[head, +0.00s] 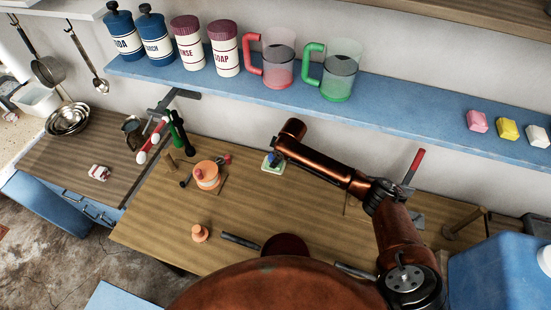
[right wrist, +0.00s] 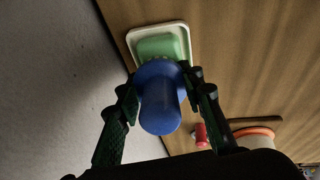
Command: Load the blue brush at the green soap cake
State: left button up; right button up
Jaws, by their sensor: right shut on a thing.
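My right gripper (right wrist: 160,83) is shut on the blue brush (right wrist: 160,112), its dark fingers on either side of the brush's round body. The green soap cake (right wrist: 160,46) lies in a pale dish (right wrist: 134,39). In the right wrist view the brush head overlaps the soap's near edge; I cannot tell whether they touch. In the head view the soap dish (head: 272,168) sits on the wooden board near the wall, with my right arm reaching over to it from the right. The brush mostly hides behind the wrist there. My left gripper is not in view.
Left of the dish stand an orange-and-white pot (head: 207,175) and dark green bottle-like items (head: 178,130). A small orange knobbed piece (head: 200,233) is nearer. A blue shelf (head: 400,115) with mugs and canisters runs above. A blue container (head: 500,270) stands at right.

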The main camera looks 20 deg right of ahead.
jog(key=shift+s+f+p, duration=0.1)
jog(key=shift+f+p, duration=0.05)
jog(key=shift+p, duration=0.2)
dwell(1.5)
notch_tip(320, 180, up, 7)
jog(key=p, duration=0.7)
jog(key=shift+r+p, duration=0.2)
jog(key=shift+p, duration=0.15)
jog(key=shift+f, duration=0.1)
dwell(0.4)
